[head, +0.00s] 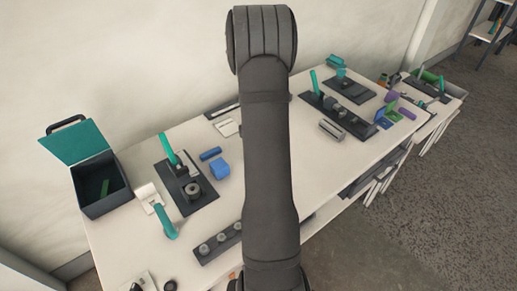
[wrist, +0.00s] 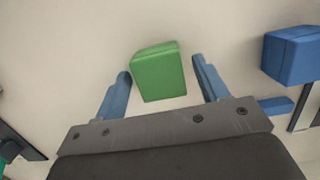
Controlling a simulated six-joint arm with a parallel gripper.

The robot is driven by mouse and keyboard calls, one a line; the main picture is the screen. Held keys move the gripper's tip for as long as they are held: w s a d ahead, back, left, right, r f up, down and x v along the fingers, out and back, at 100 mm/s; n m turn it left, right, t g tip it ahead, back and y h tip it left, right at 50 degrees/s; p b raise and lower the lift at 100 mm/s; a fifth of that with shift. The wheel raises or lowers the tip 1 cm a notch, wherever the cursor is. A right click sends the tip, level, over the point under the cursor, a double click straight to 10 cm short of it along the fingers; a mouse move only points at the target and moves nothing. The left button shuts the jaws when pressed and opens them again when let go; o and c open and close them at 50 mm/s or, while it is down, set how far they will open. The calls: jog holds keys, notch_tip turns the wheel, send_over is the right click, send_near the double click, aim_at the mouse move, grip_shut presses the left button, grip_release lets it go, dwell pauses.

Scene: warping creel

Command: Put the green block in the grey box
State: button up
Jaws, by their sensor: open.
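The green block (wrist: 160,72) is on the pale table top in the wrist view, between the two blue fingers of my open gripper (wrist: 161,68). A gap shows on each side of it, so neither finger appears to touch it. In the head view my arm hides both the block and the gripper. The grey box (head: 108,205) stands at the left end of the table in the head view. Its teal lid (head: 72,144) is tipped up and open, and a thin green piece (head: 105,187) shows inside.
A blue block (wrist: 292,56) lies right of my gripper in the wrist view. In the head view, a dark plate (head: 190,200) with a teal lever and a teal-handled tool (head: 166,222) stand near the box. More fixtures (head: 340,115) fill the right side.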

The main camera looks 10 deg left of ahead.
jog(key=shift+o, duration=0.4)
notch_tip(320, 180, up, 11)
jog(key=w+a, duration=0.1)
jog(key=shift+a+f, duration=0.1)
jog(key=w+a+r+g+h, duration=0.2)
jog(key=w+a+r, duration=0.1)
jog(key=w+r, duration=0.15)
jog(key=x, duration=1.1)
jog(key=shift+s+f, duration=0.3)
jog(key=shift+f, duration=0.05)
jog(key=shift+a+x, duration=0.15)
jog(key=shift+x, duration=1.2)
jog(key=shift+a+x, duration=0.2)
jog(key=shift+x, duration=1.15)
jog(key=shift+f, duration=0.1)
jog(key=shift+c, duration=0.4)
